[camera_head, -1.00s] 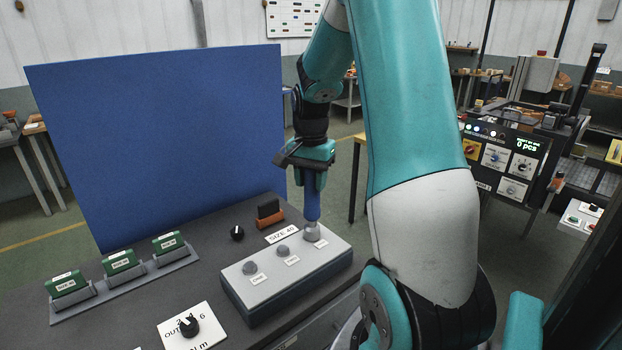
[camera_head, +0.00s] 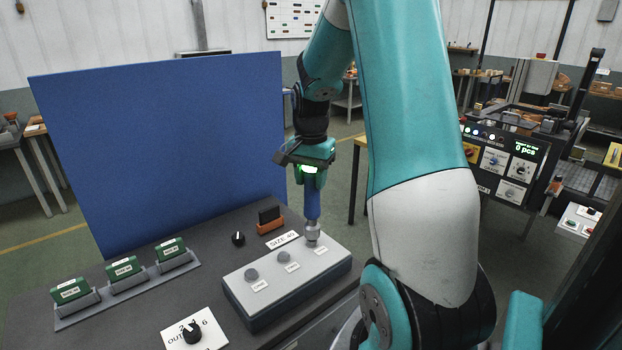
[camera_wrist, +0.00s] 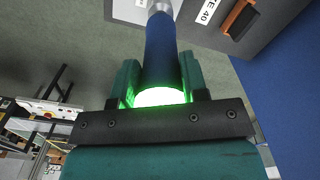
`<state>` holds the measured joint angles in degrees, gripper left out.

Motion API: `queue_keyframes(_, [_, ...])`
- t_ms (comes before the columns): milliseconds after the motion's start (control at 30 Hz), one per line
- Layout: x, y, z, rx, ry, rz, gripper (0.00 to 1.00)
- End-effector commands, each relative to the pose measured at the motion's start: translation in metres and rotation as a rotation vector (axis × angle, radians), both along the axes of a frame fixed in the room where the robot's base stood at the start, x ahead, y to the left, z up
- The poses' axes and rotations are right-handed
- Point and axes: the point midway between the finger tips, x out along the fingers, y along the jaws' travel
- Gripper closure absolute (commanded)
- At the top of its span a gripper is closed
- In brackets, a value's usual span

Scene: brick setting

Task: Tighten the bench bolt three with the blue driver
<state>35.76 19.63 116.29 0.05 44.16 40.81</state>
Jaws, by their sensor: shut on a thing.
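The blue driver (camera_head: 312,202) stands upright in my gripper (camera_head: 310,174), which is shut on its upper part. A green light glows at the driver's top, just under my gripper. The driver's metal tip (camera_head: 312,232) is at the right-hand bolt position of the grey bolt block (camera_head: 262,311), and hides whatever is under it. Two round grey bolt heads, a left one (camera_head: 251,274) and a middle one (camera_head: 284,256), show on the block with small labels too small to read. In the wrist view the driver (camera_wrist: 163,55) runs up between my gripper's fingers (camera_wrist: 158,80).
A SIZE 40 label (camera_head: 283,240) and an orange holder with a black block (camera_head: 270,220) lie behind the bolt block. Several green cases in grey holders (camera_head: 100,312) stand at left. A black knob (camera_head: 191,332) sits in front. A blue panel (camera_head: 165,150) rises behind the bench.

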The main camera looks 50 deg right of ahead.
Motion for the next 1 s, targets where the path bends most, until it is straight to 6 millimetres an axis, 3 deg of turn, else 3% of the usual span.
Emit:
queue_keyframes(33, [0.0,0.0,0.009,-0.001,-0.002,0.0,0.93])
queue_keyframes(467, [0.001,0.0,0.042,-0.001,-0.002,0.0,0.93])
queue_keyframes(1000, [0.003,0.001,0.042,-0.002,-0.003,0.01,0.93])
